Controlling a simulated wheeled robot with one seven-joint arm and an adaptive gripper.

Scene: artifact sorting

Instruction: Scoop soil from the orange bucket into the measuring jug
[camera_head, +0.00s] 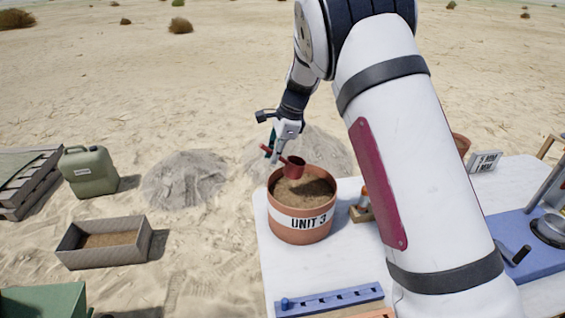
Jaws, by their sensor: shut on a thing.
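The orange bucket (301,222), marked "UNIT 3", stands on the white table's left part and holds brown soil (312,190). My gripper (273,150) is above the bucket's left rim, shut on the handle of a dark red scoop (293,168). The scoop's cup is over the bucket's back-left part, near the soil. I cannot tell whether it touches the soil or has any in it. I cannot make out the measuring jug; my arm covers much of the table.
A blue rack (330,301) lies at the white table's (277,268) front edge. A small bottle in a wooden holder (362,213) stands right of the bucket. A blue board (537,252) with equipment is at the right. A tray (103,257) and a green canister (89,172) are on the sand.

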